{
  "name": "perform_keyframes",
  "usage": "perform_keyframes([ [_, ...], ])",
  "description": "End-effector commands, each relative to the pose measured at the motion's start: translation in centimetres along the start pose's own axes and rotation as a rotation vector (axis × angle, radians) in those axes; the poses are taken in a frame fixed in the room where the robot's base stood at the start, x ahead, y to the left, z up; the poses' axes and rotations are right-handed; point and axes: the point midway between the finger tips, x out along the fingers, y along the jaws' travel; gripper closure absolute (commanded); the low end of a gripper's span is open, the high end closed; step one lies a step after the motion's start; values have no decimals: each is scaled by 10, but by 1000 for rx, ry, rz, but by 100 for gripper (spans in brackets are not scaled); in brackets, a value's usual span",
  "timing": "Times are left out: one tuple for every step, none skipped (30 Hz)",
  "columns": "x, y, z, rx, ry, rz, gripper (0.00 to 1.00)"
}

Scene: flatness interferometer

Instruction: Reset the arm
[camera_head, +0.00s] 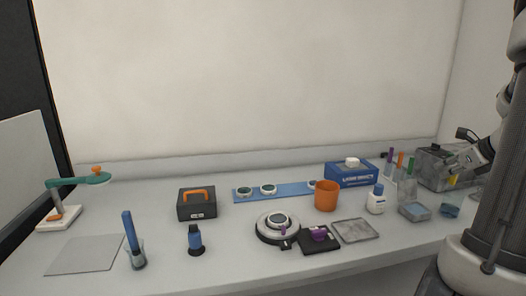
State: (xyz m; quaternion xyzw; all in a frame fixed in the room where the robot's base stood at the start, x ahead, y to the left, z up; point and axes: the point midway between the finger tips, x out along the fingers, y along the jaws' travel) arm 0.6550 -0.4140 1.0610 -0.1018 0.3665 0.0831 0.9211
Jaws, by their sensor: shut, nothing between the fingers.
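My gripper (456,165) shows at the right edge, partly behind my own dark arm link. It is shut and empty, in front of or above a grey box-like device (433,168) at the back right of the bench. How far apart they are I cannot tell. Most of my arm lies outside the view or is hidden.
The white bench (340,262) holds an orange cup (327,196), a blue wipes box (350,173), a white bottle (376,201), a round stage (271,236), a black case (197,206) and a green-armed stand (62,218). The front edge is mostly clear.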

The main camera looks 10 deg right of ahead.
Motion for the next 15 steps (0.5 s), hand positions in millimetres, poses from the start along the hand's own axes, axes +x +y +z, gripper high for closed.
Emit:
perform_keyframes([
  [-1, 6, -8, -91, 21, 23, 100],
  [-1, 12, -16, -161, 39, 45, 100],
  [-2, 21, -28, -259, 66, 81, 100],
  [-5, 29, -37, -337, 85, 110, 100],
  [-10, 36, -45, -419, 102, 138, 100],
  [-18, 48, -52, -539, 123, 178, 100],
  [-23, 59, -56, -633, 136, 213, 100],
  [-29, 71, -58, -735, 146, 250, 100],
  [-38, 87, -61, -879, 158, 305, 100],
  [-45, 100, -62, -990, 165, 346, 100],
  [-52, 112, -62, -1096, 169, 387, 100],
  [-61, 127, -62, -1233, 172, 440, 100],
  [-67, 138, -62, -1337, 173, 478, 100],
  [-74, 149, -62, -1439, 173, 517, 100],
  [-84, 164, -62, -1579, 171, 568, 100],
])
